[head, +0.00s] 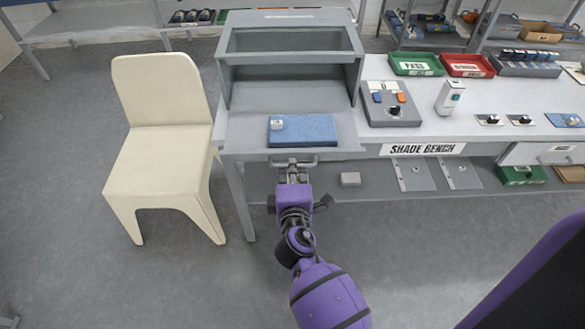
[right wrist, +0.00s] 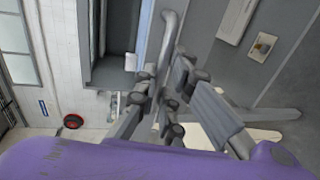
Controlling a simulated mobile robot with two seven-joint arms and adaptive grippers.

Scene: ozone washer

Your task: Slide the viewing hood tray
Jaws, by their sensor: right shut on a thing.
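The grey viewing hood (head: 290,45) stands at the left end of the bench. Its tray (head: 245,130) reaches forward from the hood's opening to the bench front. A blue denim-like cloth piece (head: 318,128) with a small pale block (head: 277,124) at its left lies on the tray. The tray's grey bar handle (head: 312,163) sticks out at the front edge. My right gripper (head: 292,170) is shut on this handle from the front. In the right wrist view, the handle (right wrist: 168,35) runs between the fingers (right wrist: 165,90). My left gripper is out of view.
A cream chair (head: 160,140) stands left of the bench. Right of the hood are a control box (head: 390,112), a white handheld device (head: 450,97), and green (head: 417,64) and red (head: 466,65) trays. The floor in front of the bench is clear around my arm.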

